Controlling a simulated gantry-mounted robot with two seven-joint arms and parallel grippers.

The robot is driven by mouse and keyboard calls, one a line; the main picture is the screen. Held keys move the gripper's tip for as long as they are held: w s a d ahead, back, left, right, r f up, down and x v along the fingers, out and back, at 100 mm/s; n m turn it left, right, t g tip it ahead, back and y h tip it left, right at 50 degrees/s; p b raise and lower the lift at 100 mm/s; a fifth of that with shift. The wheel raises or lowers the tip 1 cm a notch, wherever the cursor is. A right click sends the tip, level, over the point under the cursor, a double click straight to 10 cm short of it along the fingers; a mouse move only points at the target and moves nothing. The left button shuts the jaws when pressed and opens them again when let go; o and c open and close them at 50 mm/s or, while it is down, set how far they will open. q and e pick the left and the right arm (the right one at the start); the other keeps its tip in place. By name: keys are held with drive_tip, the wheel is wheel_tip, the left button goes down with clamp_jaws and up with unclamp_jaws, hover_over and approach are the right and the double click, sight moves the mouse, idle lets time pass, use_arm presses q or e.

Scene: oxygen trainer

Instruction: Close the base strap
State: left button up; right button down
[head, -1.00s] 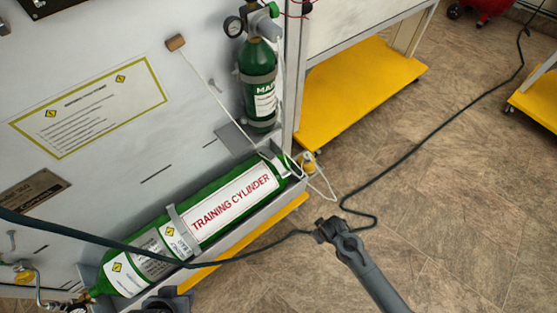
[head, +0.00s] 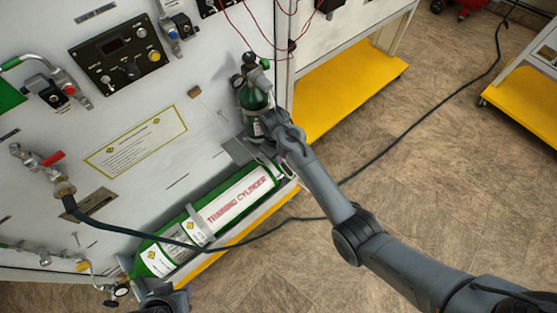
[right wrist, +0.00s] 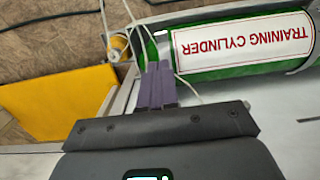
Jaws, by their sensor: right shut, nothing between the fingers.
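The green training cylinder (head: 232,202) lies in a grey tray at the foot of the white panel. A grey strap (head: 197,228) crosses its body; I cannot tell whether it is fastened. A small green cylinder (head: 254,98) stands upright above its right end, partly hidden by my right gripper (head: 270,122). The right gripper is shut and empty. In the right wrist view its purple fingers (right wrist: 155,82) are beside the training cylinder's end (right wrist: 240,42), by thin white cords. Part of my left gripper (head: 165,299) shows at the bottom edge; its fingers are unclear.
A dark hose (head: 130,233) runs from the panel across the training cylinder and over the floor. A yellow shelf (head: 345,85) stands at the right of the panel. A wooden-ended tool (head: 195,93) is on the panel.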

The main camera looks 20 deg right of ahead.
sight(280, 176)
drive_tip(key=f, duration=0.3)
drive_tip(key=f+b, duration=0.1)
drive_tip(key=f, duration=0.2)
drive_tip(key=s+f+b, duration=0.1)
drive_tip(key=f, duration=0.2)
drive_tip(key=shift+d, duration=0.1)
use_arm(q)
wheel_tip(280, 176, down, 3)
drive_tip(key=shift+r, duration=0.1)
use_arm(e)
drive_tip(key=shift+w, duration=0.1)
